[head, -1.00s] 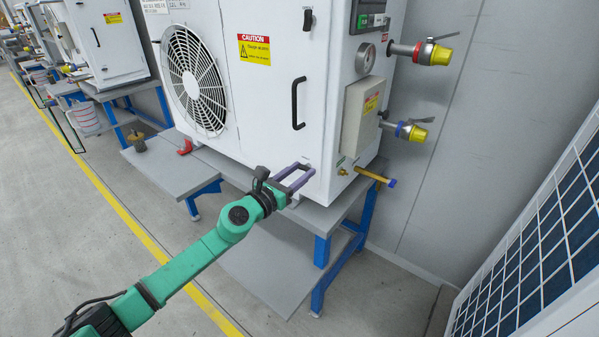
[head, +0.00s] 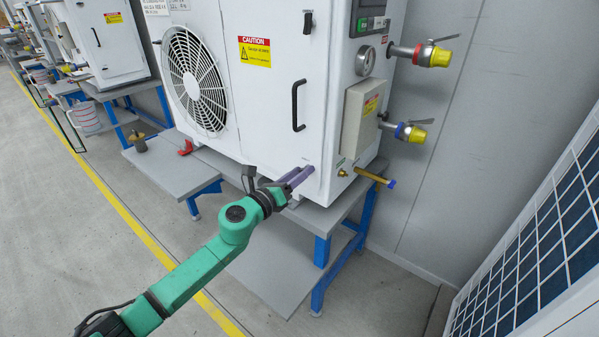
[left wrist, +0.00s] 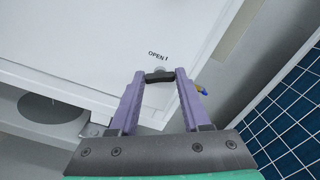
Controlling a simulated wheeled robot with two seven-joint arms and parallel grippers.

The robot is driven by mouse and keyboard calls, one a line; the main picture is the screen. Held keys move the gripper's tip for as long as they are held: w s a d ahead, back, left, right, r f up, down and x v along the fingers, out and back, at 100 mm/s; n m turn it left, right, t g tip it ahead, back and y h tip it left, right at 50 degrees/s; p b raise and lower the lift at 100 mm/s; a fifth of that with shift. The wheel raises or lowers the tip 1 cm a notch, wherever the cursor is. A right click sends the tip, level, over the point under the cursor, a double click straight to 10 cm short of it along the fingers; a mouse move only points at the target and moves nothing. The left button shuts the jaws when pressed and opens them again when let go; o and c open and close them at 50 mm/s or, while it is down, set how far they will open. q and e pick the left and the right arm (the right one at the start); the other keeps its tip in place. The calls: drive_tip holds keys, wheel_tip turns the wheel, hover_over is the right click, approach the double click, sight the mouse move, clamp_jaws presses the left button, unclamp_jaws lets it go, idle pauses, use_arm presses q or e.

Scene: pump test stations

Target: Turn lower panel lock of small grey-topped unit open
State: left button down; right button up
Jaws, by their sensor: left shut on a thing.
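The white unit (head: 262,125) stands on a grey bench, with a lower panel whose lock sits near its bottom right corner. The lock shows in the left wrist view as a small black handle (left wrist: 159,77) under the label "OPEN I". My left gripper (head: 305,172) reaches it from the front. In the left wrist view its two purple fingers (left wrist: 160,78) are shut on the black handle, one tip at each end. In the head view the fingers hide the lock. The unit's top is out of view. My right gripper is not in view.
A grey box (head: 360,118), a gauge (head: 365,62) and yellow-capped valves (head: 412,132) are on the unit's right side. A solar panel (head: 540,245) stands at right.

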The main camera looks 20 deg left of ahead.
use_arm(q)
drive_tip(key=shift+a+f+n+p, duration=0.1)
drive_tip(key=shift+n+p, duration=1.7)
drive_tip(key=shift+n, duration=4)
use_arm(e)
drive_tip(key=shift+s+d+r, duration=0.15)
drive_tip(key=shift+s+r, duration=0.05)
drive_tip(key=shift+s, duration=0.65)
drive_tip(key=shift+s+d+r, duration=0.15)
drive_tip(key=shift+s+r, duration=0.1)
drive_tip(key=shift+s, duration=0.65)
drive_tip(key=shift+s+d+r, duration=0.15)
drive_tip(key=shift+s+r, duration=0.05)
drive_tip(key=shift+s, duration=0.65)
use_arm(q)
drive_tip(key=shift+c, duration=1.8)
unclamp_jaws()
